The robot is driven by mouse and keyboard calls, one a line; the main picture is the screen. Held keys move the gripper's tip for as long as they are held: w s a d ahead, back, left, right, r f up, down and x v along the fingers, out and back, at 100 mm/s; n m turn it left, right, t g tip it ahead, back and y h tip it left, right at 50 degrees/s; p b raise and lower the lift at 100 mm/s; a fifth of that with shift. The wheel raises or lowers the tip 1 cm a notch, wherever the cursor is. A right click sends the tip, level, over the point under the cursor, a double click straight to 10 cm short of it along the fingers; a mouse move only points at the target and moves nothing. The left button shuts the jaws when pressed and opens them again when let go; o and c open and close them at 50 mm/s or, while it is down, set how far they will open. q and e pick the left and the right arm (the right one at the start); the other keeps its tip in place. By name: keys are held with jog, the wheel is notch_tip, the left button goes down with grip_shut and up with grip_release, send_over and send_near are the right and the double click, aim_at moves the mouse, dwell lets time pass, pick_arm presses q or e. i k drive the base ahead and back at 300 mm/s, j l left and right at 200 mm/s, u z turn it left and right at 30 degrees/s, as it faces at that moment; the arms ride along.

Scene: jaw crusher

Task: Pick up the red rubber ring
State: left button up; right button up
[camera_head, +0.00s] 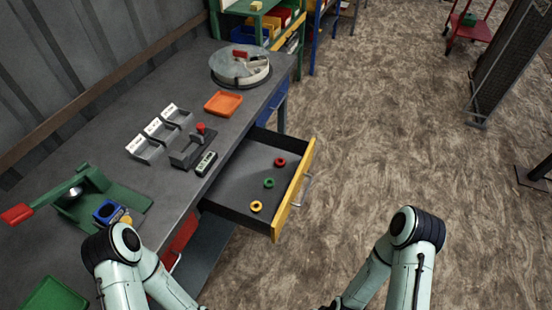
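The red rubber ring (280,162) lies flat in the open drawer (237,184), toward its far end. A green ring (269,183) and a yellow ring (256,206) lie in the same drawer, nearer to me. My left arm comes in at the lower left and my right arm at the lower right. Both arms point down, and their gripper fingers are out of the frame or hidden at the bottom edge. Neither arm is near the ring.
The grey workbench (100,160) carries a green press (90,195) with a red handle, small grey bins (160,130), an orange tray (223,103) and a round turntable (240,68). The drawer's yellow front (294,190) juts out over the floor.

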aim_at(281, 166)
jog(key=l+u, duration=0.15)
jog(key=u, duration=1.25)
jog(key=l+u, duration=0.6)
jog(key=u, duration=0.15)
jog(key=k+l+u, duration=0.15)
jog(key=l+u, duration=0.25)
jog(key=k+l+u, duration=0.55)
jog(key=l, duration=0.2)
